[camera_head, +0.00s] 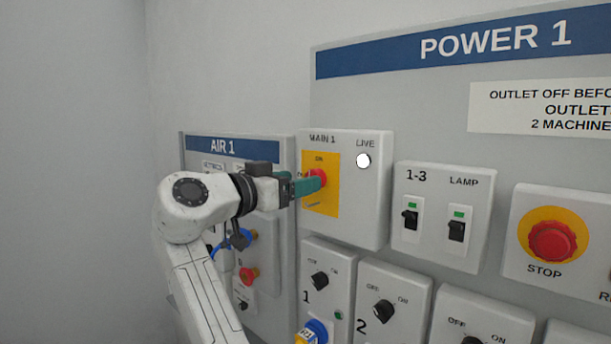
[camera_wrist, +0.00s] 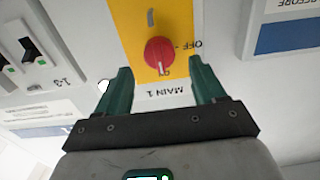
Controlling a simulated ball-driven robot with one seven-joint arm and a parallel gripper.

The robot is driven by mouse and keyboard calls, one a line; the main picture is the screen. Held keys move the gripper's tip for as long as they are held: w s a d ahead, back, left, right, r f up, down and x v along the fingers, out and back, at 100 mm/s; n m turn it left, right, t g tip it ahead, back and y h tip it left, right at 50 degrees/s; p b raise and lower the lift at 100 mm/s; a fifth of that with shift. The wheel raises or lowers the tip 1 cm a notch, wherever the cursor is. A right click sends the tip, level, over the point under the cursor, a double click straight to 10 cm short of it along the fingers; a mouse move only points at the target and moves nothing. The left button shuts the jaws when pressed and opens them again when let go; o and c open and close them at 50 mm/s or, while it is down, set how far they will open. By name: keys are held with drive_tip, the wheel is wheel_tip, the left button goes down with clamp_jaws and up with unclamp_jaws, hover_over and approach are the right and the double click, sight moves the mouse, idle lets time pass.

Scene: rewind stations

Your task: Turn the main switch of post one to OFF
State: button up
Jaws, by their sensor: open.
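The main switch is a red knob (camera_head: 318,177) on a yellow plate (camera_head: 331,203) of the box labelled MAIN 1 (camera_head: 371,205). In the wrist view, which is upside down, the red knob (camera_wrist: 158,53) has a white mark pointing at the ON label; OFF is lettered to its side. My gripper (camera_head: 306,186) has green fingers and is in front of the knob, partly hiding it in the head view. In the wrist view my gripper (camera_wrist: 160,72) is open, with one finger on each side of the knob.
A white LIVE lamp (camera_head: 363,161) sits beside the plate. The 1-3 and LAMP switch box (camera_head: 443,214) and a red STOP button (camera_head: 552,241) are to the right. Small rotary switches (camera_head: 320,280) are below. The AIR 1 panel (camera_head: 238,149) is behind my arm.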

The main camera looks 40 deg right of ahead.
drive_tip(key=shift+d, duration=1.7)
drive_tip(key=shift+c, duration=0.5)
drive_tip(key=c, duration=1)
drive_tip(key=shift+o, duration=0.2)
